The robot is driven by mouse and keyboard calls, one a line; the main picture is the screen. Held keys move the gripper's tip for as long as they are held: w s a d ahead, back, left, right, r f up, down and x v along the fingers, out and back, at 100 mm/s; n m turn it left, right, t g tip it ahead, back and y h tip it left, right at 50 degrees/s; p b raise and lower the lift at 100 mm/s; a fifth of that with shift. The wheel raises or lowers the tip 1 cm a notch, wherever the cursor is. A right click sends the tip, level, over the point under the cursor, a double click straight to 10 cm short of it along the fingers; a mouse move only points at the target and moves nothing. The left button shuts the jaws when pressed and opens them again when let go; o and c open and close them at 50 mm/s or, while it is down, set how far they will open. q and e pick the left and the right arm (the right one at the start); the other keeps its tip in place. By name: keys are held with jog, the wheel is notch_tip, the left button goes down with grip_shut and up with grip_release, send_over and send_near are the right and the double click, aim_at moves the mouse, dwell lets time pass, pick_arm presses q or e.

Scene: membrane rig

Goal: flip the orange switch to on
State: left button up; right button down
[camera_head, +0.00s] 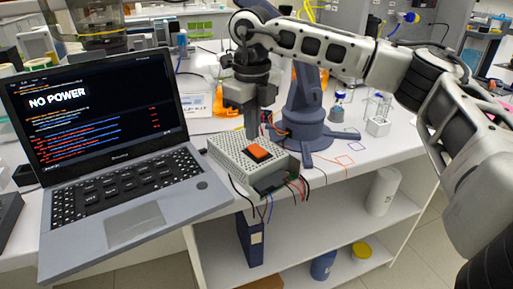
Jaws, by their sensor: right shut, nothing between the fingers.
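The orange switch (259,152) sits on top of a light grey perforated box (232,160) with coloured wires at its right end. The box stands near the front edge of the white bench. My right gripper (251,136) points down just behind the switch, close above the box. Its fingers are shut and empty. I cannot tell whether the fingertips touch the box. The arm reaches in from the right. A laptop (120,215) on the left shows "NO POWER" on its screen. My left gripper is not in view.
A dark blue-grey stand (304,115) rises behind the box, close to my right arm. Small glassware (378,122) stands to its right. The shelf (330,215) below holds a blue binder (251,238) and a white roll (383,191). Bench room right of the stand is mostly clear.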

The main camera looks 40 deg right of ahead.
aim_at(252, 145)
jog(key=shift+f+b, duration=0.65)
jog(key=shift+f, duration=0.35)
dwell(0.8)
jog(key=shift+r+p, duration=2.9)
jog(key=shift+r, duration=0.7)
